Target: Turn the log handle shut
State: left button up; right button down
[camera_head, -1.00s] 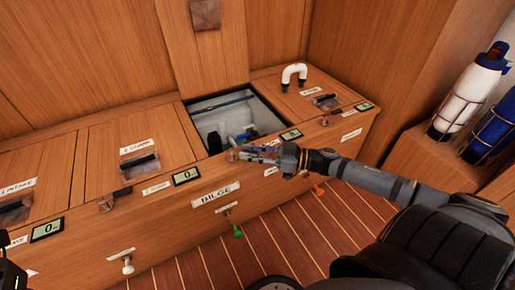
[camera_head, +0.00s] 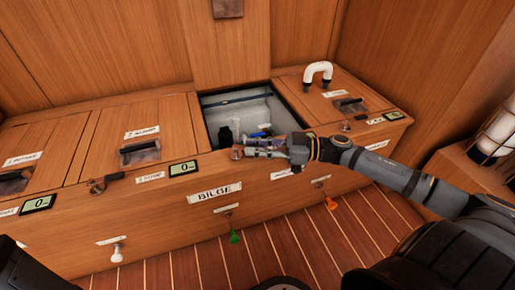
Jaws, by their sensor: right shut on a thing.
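My right gripper (camera_head: 250,152) reaches in from the right to the front edge of the open hatch. It is shut on the log handle, which its fingers mostly hide. The handle's round metal base (camera_head: 236,154) shows just left of the fingertips, on the front face of the wooden locker. The handle's angle cannot be made out. My left gripper is not in view.
Behind the gripper is the open bilge well (camera_head: 225,112), with a blue-handled fitting (camera_head: 257,134) inside. A white bent pipe (camera_head: 318,72) stands on the right lid. A similar latch with a black lever (camera_head: 97,187) sits further left.

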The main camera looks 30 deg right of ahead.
dwell(0.3)
jog(key=c, duration=1.2)
grip_release()
